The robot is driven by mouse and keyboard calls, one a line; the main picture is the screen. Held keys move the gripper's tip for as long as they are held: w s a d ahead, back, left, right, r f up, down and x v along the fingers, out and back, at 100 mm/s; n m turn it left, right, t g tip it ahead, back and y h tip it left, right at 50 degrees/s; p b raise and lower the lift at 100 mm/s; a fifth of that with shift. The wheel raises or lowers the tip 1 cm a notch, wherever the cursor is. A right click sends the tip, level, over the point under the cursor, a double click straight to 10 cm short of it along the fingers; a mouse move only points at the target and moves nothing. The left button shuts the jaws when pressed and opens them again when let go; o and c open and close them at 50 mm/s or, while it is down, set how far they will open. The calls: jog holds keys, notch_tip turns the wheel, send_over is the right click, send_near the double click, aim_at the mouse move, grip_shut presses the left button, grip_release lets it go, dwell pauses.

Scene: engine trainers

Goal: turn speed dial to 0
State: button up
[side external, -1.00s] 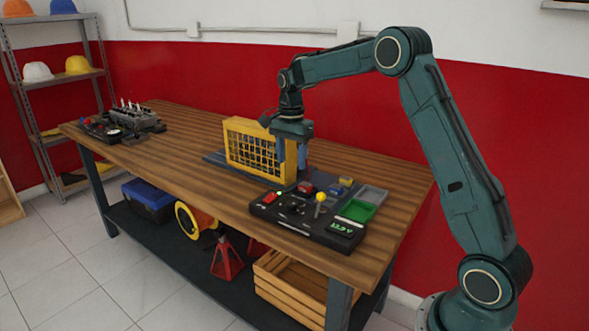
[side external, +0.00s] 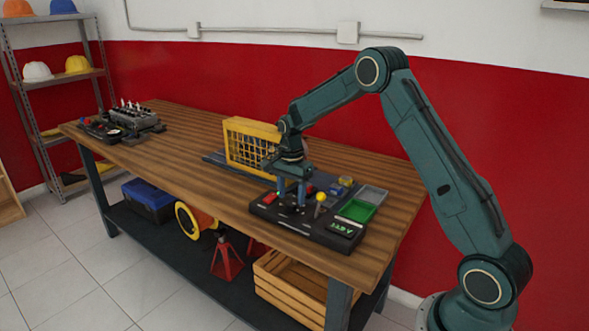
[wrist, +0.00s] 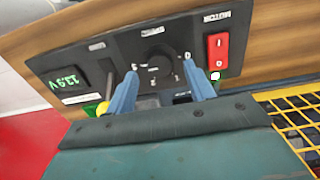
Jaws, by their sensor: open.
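The speed dial (wrist: 156,62) is a round black knob on the dark control panel, with numbers around it in the wrist view. My gripper (wrist: 160,84) is open, its two blue fingers pointing at the panel on either side of the dial's lower part. I cannot tell whether they touch it. In the side external view my gripper (side external: 292,202) is low over the control panel (side external: 313,238), and the dial is largely hidden by the fingers. The dial's pointer is too small to read.
On the panel are a red rocker switch (wrist: 217,53), a yellow-knobbed lever (side external: 320,197) and a green display (wrist: 72,80). A yellow mesh guard (side external: 248,143) stands behind. Green (side external: 357,210) and grey trays lie right. An engine block (side external: 128,115) is at the far left.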

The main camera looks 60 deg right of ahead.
jog(key=shift+f, duration=1.2)
jog(key=c, duration=1)
jog(key=shift+o, duration=0.2)
